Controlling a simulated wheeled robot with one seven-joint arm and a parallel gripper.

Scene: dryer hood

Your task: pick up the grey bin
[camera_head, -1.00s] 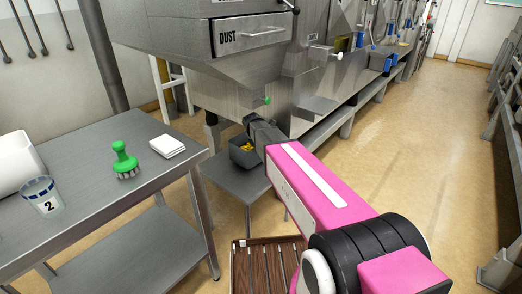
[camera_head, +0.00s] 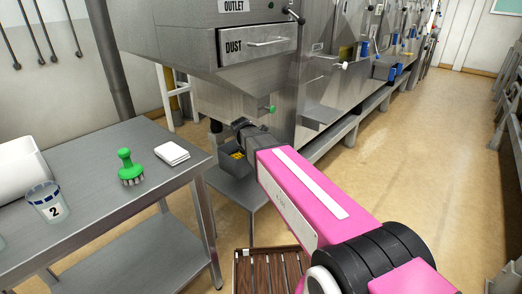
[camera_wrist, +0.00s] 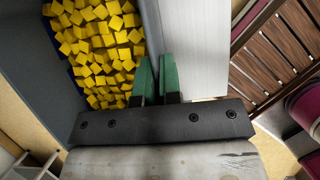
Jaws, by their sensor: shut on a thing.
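The grey bin (camera_head: 232,162) holds many small yellow cubes and is at the low metal stand below the hood, partly behind my arm in the head view. In the wrist view, its dark grey side wall (camera_wrist: 45,75) and the yellow cubes (camera_wrist: 102,45) fill the upper left. My gripper (camera_wrist: 157,75) has its two green fingers on either side of the bin's wall near the cubes, shut on that wall. In the head view the fingers are hidden. I cannot tell whether the bin touches the stand.
The low metal stand (camera_head: 246,192) is beneath the bin. A steel table (camera_head: 95,195) at left carries a green brush (camera_head: 130,167), white cloths (camera_head: 172,153) and a cup marked 2 (camera_head: 47,202). The steel hood (camera_head: 200,55) overhangs the bin. A brown slatted thing (camera_head: 268,268) is on the floor.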

